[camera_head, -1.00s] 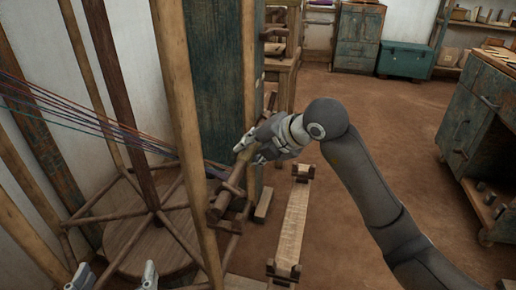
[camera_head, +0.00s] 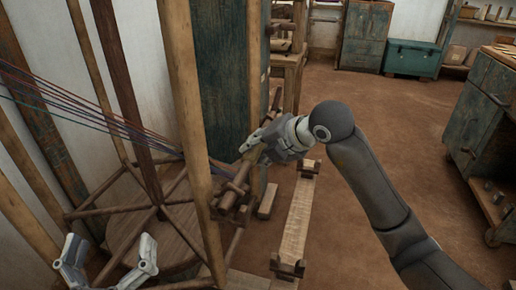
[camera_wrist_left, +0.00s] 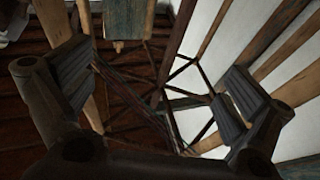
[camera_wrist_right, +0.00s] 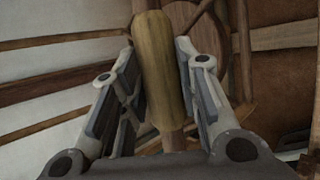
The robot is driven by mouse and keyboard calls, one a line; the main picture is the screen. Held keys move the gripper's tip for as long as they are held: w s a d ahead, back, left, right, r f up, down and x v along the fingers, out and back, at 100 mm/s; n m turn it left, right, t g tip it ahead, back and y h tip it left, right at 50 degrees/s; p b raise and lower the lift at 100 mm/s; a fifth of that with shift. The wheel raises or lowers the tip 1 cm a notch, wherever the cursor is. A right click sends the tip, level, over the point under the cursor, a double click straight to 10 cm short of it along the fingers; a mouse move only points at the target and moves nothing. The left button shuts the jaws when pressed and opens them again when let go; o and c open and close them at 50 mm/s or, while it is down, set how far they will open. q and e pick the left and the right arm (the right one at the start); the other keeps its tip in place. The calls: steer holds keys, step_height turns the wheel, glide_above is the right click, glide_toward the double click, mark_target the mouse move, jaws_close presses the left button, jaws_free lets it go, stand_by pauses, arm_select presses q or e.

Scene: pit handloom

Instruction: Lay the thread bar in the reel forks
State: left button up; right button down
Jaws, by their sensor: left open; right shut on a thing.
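The thread bar (camera_head: 243,169) is a slim wooden rod with a thicker tan grip, slanting beside the wooden posts. My right gripper (camera_head: 254,148) is shut on it; in the right wrist view the tan grip (camera_wrist_right: 160,75) sits between the fingers. Blue and red threads (camera_head: 90,115) run from the left toward the bar; the posts partly hide where they end. A low plank (camera_head: 297,220) on the floor has a notched dark block at each end, far (camera_head: 308,167) and near (camera_head: 287,266); I cannot tell if these are the reel forks. My left gripper (camera_head: 108,254) is open and empty at lower left.
Upright wooden posts (camera_head: 188,110) and a spoked wooden frame (camera_head: 158,205) crowd the left. A green pillar (camera_head: 231,80) stands behind the bar. The brown floor (camera_head: 375,125) is clear in the middle. A worn cabinet (camera_head: 480,125) stands at right.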

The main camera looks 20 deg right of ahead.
steer(key=shift+f+b, duration=0.4)
steer(key=shift+f, duration=0.25)
arm_select(q)
steer(key=s+r+t+h, duration=0.1)
steer(key=s+r+t, duration=0.3)
steer(key=r, duration=0.2)
steer(key=shift+r+t+h+b, duration=0.25)
steer(key=shift+t+h+b, duration=0.05)
steer(key=shift+b, duration=0.15)
arm_select(e)
steer(key=shift+f, duration=0.6)
steer(key=c, duration=1)
jaws_free()
steer(key=shift+s, duration=0.1)
